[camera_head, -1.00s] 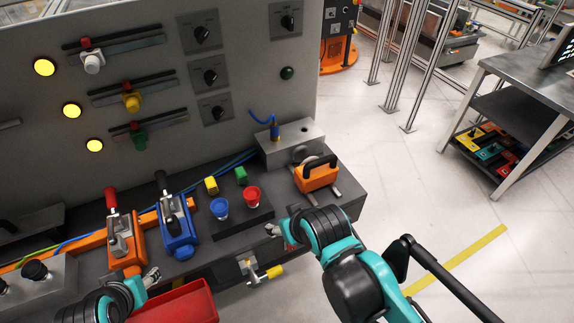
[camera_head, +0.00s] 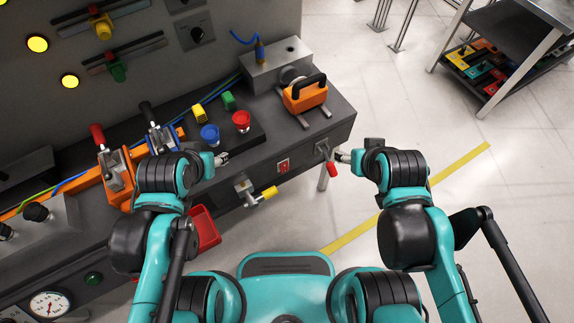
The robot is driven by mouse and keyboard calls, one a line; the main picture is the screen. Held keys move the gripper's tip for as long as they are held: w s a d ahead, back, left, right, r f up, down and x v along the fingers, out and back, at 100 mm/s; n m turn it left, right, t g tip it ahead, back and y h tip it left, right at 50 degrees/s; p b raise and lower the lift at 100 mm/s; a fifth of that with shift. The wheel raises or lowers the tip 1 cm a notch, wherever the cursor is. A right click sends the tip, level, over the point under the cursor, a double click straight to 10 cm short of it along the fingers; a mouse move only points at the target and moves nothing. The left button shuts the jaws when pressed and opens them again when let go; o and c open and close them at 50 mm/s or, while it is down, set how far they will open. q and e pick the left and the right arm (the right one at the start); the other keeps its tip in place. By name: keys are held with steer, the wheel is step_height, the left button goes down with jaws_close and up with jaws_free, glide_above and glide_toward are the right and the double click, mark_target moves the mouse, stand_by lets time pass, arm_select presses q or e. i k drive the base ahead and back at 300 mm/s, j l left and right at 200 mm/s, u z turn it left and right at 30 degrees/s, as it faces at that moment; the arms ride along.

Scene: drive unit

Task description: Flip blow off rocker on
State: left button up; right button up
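My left gripper (camera_head: 222,158) is left of the rocker, near the bench's front edge below the blue cup. The fingers of both grippers are too small to tell whether they are open or shut.
A grey fitting (camera_head: 322,148) is on the front face close to my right gripper. A yellow-handled valve (camera_head: 268,192) juts out left of the rocker.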

mark_target(285, 167)
steer(key=k+j+z, duration=0.15)
steer(key=j+z, duration=0.15)
steer(key=k+j+z, duration=0.25)
steer(key=j, duration=0.25)
steer(key=k+j+z, duration=0.15)
steer(key=j+z, duration=0.15)
